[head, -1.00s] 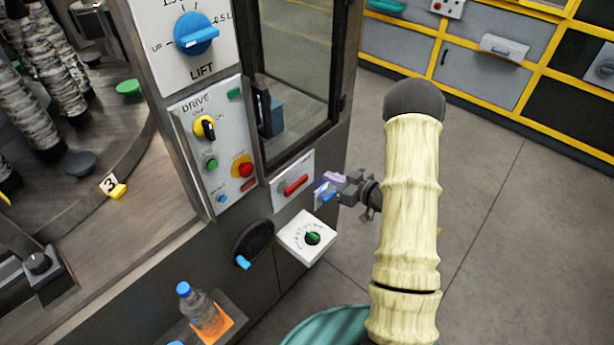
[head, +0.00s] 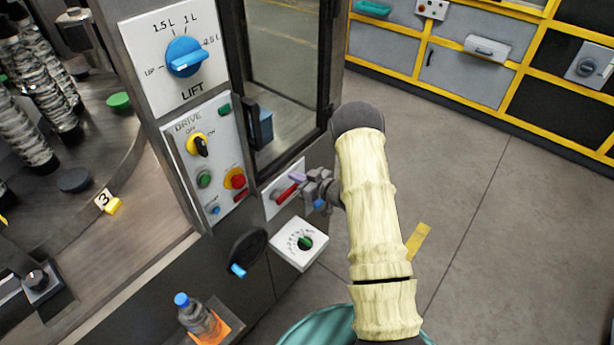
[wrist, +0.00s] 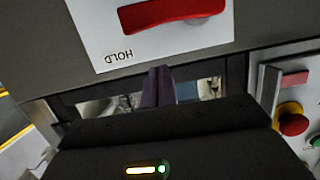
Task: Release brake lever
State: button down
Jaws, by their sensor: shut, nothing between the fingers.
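The brake lever is a red handle (head: 285,194) on a white plate on the front of the machine. In the wrist view the red lever (wrist: 172,12) lies nearly level on its white plate (wrist: 105,45), above the word HOLD, which appears upside down. My gripper (head: 301,178) is at the right end of the lever in the head view and covers part of the plate. In the wrist view its purple fingertips (wrist: 157,86) are closed together just below the plate, with a gap in the picture between them and the lever. Whether they touch the lever cannot be told.
The DRIVE panel with its red button (head: 235,179) is left of the lever. A white dial box (head: 299,243) juts out below, and a black hand wheel (head: 248,248) is lower left. A bottle (head: 198,316) stands on a low shelf. Open floor lies to the right.

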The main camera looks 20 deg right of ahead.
aim_at(285, 192)
jog(key=shift+s+d+f+p, duration=0.1)
jog(key=shift+f+p, duration=0.35)
jog(key=shift+f, duration=1.25)
jog(key=shift+f, duration=0.1)
